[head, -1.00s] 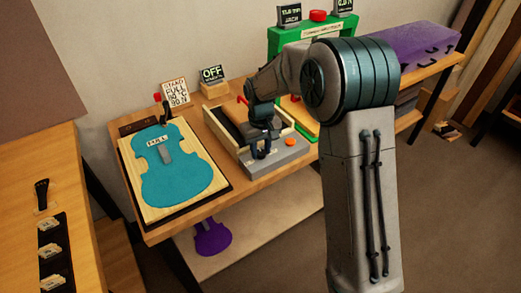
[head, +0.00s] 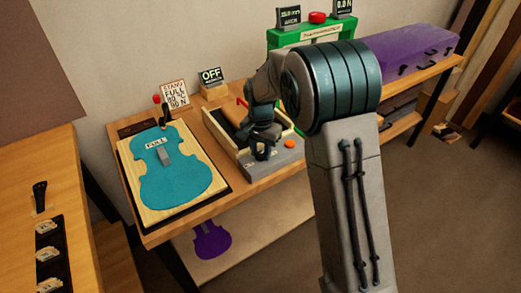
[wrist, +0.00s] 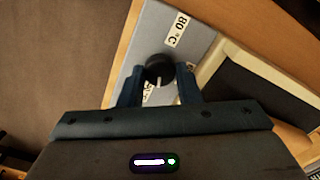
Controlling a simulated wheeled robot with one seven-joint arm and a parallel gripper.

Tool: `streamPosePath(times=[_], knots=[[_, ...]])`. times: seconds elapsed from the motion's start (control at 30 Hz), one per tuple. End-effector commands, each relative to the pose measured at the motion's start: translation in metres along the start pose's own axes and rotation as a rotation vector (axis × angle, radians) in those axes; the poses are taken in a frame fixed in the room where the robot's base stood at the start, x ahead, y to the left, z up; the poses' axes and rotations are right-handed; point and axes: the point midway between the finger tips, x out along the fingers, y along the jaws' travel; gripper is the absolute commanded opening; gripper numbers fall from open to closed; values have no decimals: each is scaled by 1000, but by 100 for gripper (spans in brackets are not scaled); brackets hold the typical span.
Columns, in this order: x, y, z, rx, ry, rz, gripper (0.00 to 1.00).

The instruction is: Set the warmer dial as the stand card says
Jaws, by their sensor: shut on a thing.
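The warmer (head: 283,163) is a grey-fronted box with a pale-rimmed dark tray, on the wooden bench. Its black dial (wrist: 160,68) with a white pointer line shows in the wrist view, between my fingertips. My gripper (wrist: 160,88) is shut on the dial. An "80 °C" label (wrist: 177,29) sits on the grey panel beyond the dial; another label by the dial is mostly hidden. The stand card (head: 174,95) reads "STAND FULL", then smaller lines that look like 80 °C and 90 N. A small display (head: 210,75) behind the warmer reads OFF.
A blue violin-shaped plate (head: 180,180) marked FULL lies on a board left of the warmer. An orange button (head: 289,144) is on the warmer's front panel. A green frame (head: 310,32) with displays and a red button stands behind my arm.

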Motion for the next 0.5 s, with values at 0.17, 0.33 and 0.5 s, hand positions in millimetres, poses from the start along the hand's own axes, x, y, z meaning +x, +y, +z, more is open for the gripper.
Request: streamPosePath(times=[0.17,0.33,0.5], knots=[[-2,-1,0,134,2,-2,8],[-2,-1,0,233,1,-3,8],[-1,-1,0,296,1,-2,8]])
